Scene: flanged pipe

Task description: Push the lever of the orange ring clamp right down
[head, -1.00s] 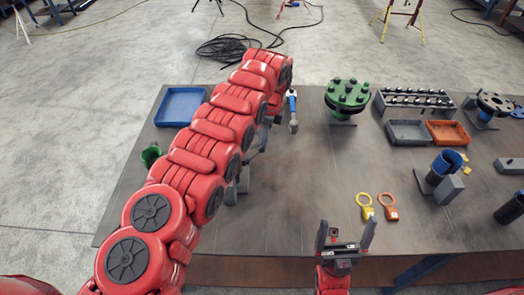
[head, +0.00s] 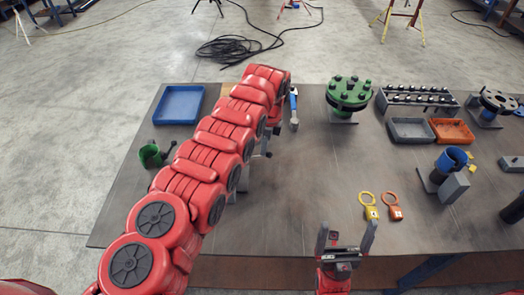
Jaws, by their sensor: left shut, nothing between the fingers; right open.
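No orange ring clamp shows clearly; my red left arm hides part of the middle of the table, where a grey stand (head: 243,180) shows beside it. My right gripper (head: 346,236) is open and empty at the table's front edge, fingers pointing away from me.
A yellow ring tag (head: 368,206) lies next to the orange one. A green clamp (head: 150,155) is left of my arm, a blue clamp (head: 450,160) at right.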

